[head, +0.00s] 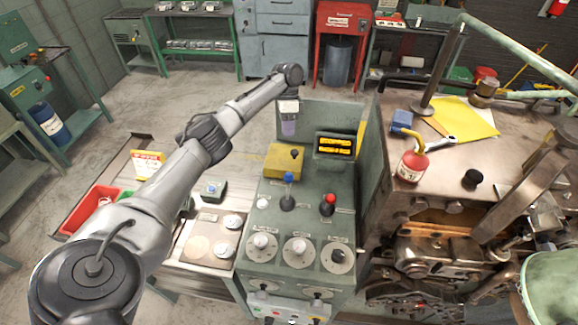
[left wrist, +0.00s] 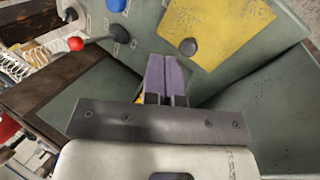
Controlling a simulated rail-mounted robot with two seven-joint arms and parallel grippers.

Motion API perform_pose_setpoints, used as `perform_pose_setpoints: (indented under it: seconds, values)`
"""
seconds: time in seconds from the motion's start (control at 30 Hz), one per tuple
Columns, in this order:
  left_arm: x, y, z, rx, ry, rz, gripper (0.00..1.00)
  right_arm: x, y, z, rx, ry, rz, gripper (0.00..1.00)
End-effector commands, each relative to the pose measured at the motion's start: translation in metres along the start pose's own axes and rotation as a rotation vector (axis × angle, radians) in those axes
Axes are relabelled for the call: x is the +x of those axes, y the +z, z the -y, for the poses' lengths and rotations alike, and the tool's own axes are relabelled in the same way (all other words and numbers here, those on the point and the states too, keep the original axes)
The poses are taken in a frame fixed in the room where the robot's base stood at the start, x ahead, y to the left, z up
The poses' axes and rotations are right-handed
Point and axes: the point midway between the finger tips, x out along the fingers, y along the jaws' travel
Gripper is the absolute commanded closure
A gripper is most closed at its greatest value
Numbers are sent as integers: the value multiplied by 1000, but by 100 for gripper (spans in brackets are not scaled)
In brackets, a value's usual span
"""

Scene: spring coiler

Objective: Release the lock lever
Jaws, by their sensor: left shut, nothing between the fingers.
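A green control panel (head: 262,215) carries several levers, and I cannot tell which is the lock lever. A yellow plate (head: 272,162) with a dark-knobbed lever (head: 294,153) is at its far end. Nearer are a blue-knobbed lever (head: 288,178) and a red-knobbed lever (head: 328,199). My left gripper (head: 289,128) is shut and empty, pointing down near the panel's far edge. In the left wrist view its purple fingers (left wrist: 166,77) are together, apart from the yellow plate (left wrist: 218,28) and its dark knob (left wrist: 188,46). My right gripper is not in view.
A black and yellow display (head: 335,146) stands right of the yellow plate. Dials (head: 300,250) line the panel's near end. Floor beyond the panel is clear.

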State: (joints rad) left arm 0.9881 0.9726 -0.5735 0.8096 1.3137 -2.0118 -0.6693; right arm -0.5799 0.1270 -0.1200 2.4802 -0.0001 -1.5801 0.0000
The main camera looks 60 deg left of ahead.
Motion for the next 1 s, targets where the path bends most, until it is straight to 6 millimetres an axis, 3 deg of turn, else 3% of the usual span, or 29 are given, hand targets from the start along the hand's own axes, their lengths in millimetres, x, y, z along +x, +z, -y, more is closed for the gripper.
perform_pose_setpoints:
  seconds: [0.53,0.73,1.0]
  values:
    - [9,0,1,8,-1,1,100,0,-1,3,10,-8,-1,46]
    - [37,1,0,8,-1,4,100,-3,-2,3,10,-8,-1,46]
    - [92,1,0,7,1,3,100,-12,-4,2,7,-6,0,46]
